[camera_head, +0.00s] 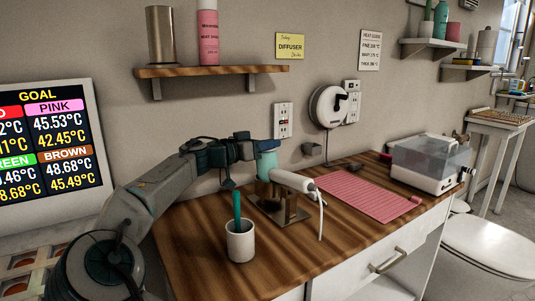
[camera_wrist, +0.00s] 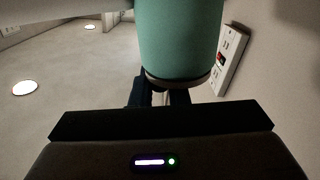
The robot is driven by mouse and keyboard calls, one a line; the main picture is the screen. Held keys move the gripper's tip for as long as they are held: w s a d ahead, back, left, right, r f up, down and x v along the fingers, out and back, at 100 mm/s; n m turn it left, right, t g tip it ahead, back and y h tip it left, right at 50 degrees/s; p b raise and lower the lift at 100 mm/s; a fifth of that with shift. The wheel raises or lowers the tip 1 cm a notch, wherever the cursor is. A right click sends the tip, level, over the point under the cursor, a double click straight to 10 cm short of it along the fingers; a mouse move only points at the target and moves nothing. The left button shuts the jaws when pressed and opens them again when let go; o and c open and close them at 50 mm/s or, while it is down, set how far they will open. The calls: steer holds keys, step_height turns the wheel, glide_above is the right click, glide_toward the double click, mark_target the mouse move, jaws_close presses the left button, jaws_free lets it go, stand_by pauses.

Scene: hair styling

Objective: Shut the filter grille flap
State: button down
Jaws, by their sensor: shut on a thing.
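A hair dryer with a white barrel (camera_head: 293,181) and a teal part (camera_head: 266,163) rests on a brown metal stand (camera_head: 277,208) on the wooden counter. My gripper (camera_head: 250,152) reaches in from the left and meets the upper teal part. In the wrist view the teal part (camera_wrist: 180,40) fills the top middle and ends in a dark rim (camera_wrist: 185,82). The dark fingers of my gripper (camera_wrist: 165,96) are at that rim, shut on the dryer's end there. The filter grille flap is not clearly visible; how far it stands open I cannot tell.
A white cup (camera_head: 240,244) with a teal-handled tool stands in front of the stand. A pink mat (camera_head: 365,194) lies to the right, before a clear-lidded white box (camera_head: 425,160). A shelf (camera_head: 208,71) hangs above my arm. A white cord (camera_head: 321,215) hangs near the barrel.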

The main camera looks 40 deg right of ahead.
steer(key=c, duration=1.5)
jaws_free()
steer(key=shift+a, duration=0.1)
steer(key=a, duration=0.4)
steer(key=a+p, duration=0.1)
steer(key=a, duration=0.4)
steer(key=w+a+p, duration=0.1)
steer(key=a, duration=0.3)
steer(key=shift+a, duration=0.3)
steer(key=shift+r+p, duration=0.15)
steer(key=shift+p, duration=0.2)
